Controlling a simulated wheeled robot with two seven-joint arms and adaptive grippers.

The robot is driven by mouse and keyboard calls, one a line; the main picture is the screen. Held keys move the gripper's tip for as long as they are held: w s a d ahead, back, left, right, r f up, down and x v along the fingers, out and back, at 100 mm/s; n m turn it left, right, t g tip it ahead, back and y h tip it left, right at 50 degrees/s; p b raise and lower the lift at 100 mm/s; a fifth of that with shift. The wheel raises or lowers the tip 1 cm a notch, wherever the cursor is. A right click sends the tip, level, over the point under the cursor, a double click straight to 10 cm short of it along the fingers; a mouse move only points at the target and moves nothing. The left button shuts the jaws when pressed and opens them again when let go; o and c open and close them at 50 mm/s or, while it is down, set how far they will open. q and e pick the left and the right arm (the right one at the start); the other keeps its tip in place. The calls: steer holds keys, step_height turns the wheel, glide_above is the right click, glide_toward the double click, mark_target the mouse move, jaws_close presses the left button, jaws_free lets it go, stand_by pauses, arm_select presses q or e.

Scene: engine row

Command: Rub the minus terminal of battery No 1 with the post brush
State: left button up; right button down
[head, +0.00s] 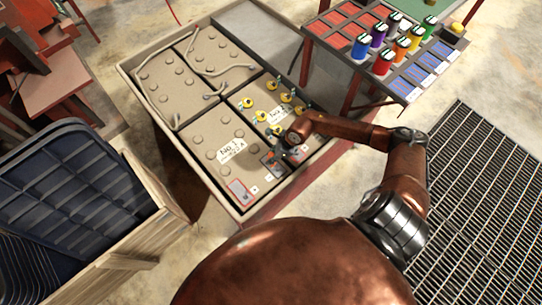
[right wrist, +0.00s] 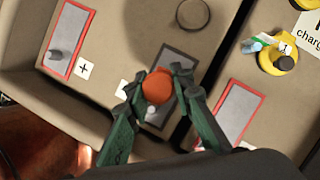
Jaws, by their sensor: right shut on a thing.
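Battery No 1 (head: 215,135) is the front left block in a beige tray, with its number label on top. Its red-framed plus plate (head: 240,191) is at the front; it also shows in the right wrist view (right wrist: 66,40). The dark-framed grey minus terminal (right wrist: 176,62) lies to the right of it, partly covered by my gripper. My right gripper (right wrist: 157,84) is shut on the post brush, whose round orange end (right wrist: 158,87) shows between the green fingertips over the minus terminal. The brush's lower end is hidden, so I cannot tell whether it touches. My left gripper is not in view.
Battery No 2, right of No 1, carries several yellow caps (head: 272,85); its red-framed plate (right wrist: 237,112) is near my right fingers. Cables (head: 222,70) lie on the back batteries. A rack with colored canisters (head: 382,62) stands right, a wooden crate (head: 150,215) left.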

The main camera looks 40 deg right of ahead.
mark_target(272, 155)
steer(key=shift+s, duration=0.35)
step_height(272, 155, up, 2)
steer(key=shift+d+p, duration=0.1)
steer(key=shift+p, duration=0.4)
steer(key=shift+r+p, duration=0.45)
steer(key=shift+r, duration=0.5)
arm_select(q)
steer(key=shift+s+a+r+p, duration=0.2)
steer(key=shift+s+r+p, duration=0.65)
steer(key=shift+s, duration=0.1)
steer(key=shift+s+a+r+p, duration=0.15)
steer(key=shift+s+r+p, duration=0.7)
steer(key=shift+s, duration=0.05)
arm_select(e)
steer(key=shift+r, duration=2.15)
